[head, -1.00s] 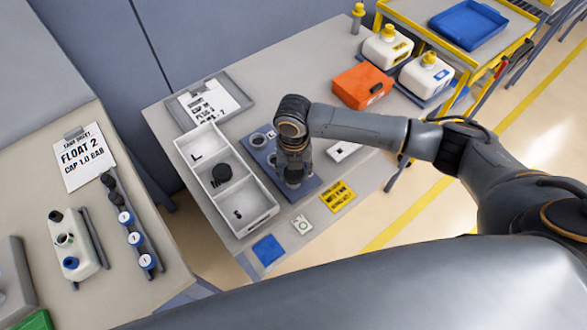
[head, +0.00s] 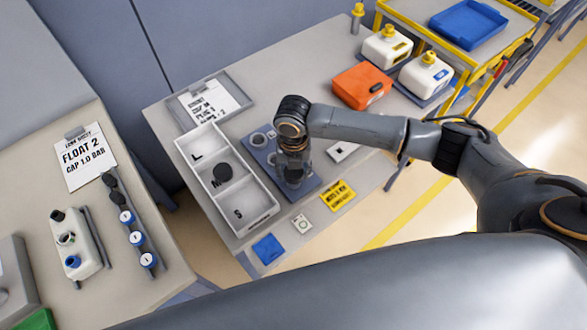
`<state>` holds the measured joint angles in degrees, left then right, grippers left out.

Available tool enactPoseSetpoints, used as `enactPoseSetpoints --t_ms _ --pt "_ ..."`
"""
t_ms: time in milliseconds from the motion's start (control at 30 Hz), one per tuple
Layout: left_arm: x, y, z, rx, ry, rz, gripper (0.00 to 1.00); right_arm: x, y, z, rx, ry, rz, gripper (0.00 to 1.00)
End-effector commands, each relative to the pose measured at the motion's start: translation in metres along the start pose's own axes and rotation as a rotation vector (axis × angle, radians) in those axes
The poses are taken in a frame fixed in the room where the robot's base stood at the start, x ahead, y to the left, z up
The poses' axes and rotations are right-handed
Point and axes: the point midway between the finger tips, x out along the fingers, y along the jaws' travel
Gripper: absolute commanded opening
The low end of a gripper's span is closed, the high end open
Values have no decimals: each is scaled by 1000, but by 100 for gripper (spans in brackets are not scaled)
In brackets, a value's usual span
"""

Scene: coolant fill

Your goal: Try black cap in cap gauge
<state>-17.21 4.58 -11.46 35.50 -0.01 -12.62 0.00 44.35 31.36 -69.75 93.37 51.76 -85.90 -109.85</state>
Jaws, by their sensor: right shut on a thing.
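The cap gauge (head: 262,157) is a blue-grey plate with round ring seats on the middle table; an L mark shows by its far ring. My right gripper (head: 293,180) points down over the near part of the gauge. It is shut on a dark thing that looks like a black cap, mostly hidden by the fingers. I cannot tell whether the cap touches a ring. My left gripper is not in view.
An orange case (head: 362,86) and white jugs with yellow caps (head: 388,45) stand at the back right. A clipboard (head: 207,101) lies behind the tray. A yellow label (head: 338,195) and a blue square (head: 268,248) lie at the front edge. The left table holds bottle parts.

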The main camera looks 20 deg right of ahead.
Motion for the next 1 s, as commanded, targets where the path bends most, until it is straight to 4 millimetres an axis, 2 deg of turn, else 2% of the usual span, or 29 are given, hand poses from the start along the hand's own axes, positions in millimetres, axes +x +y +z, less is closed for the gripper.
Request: enactPoseSetpoints --t_ms 767,800,900,1000 --pt "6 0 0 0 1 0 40 11 0 0 0 0 -1 27" --pt "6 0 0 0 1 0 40 10 0 0 0 0 -1 54" --pt "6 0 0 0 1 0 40 10 0 0 0 0 -1 75" --pt "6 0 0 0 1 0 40 10 0 0 0 0 -1 75"
